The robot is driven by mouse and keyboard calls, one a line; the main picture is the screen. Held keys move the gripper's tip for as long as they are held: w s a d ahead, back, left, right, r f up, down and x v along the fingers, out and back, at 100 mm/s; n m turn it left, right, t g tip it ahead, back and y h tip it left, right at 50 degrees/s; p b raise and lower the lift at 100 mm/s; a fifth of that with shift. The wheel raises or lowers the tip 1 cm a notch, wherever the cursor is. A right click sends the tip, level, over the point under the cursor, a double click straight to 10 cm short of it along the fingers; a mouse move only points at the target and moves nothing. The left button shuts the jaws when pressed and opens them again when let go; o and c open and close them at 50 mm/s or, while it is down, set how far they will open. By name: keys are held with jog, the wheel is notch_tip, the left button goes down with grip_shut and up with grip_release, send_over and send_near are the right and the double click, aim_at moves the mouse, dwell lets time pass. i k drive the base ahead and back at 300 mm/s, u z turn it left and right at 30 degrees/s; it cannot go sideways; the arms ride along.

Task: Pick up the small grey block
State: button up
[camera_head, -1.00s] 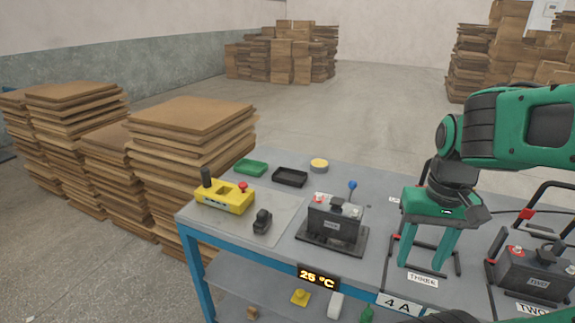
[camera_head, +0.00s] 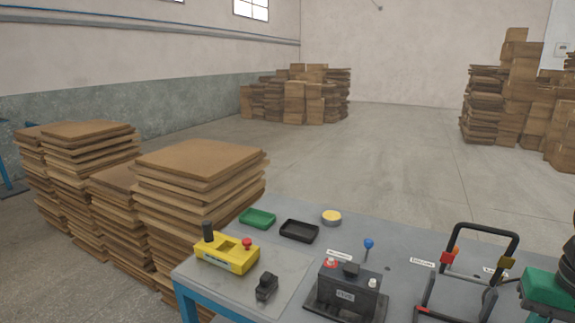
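I see no plainly grey small block on the table. The closest match is a small dark grey to black block-like piece (camera_head: 266,286) with a raised part, on the light mat (camera_head: 291,270) at the table's left front. I cannot tell if it is the block named. My gripper (camera_head: 548,288) shows only as its green body at the right edge, far to the right of that piece. Its fingers are outside the picture.
A yellow tool (camera_head: 226,255) lies left of the dark piece. A battery (camera_head: 347,293) stands to its right, then a black frame with handle (camera_head: 484,230). A green tray (camera_head: 258,218), a black tray (camera_head: 299,230) and a yellow round item (camera_head: 331,217) lie behind.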

aim_at(347, 286)
jog(key=z, duration=2.5)
jog(key=k, duration=1.7)
jog(key=u, duration=1.65)
jog(key=i, duration=1)
jog(key=z, duration=0.05)
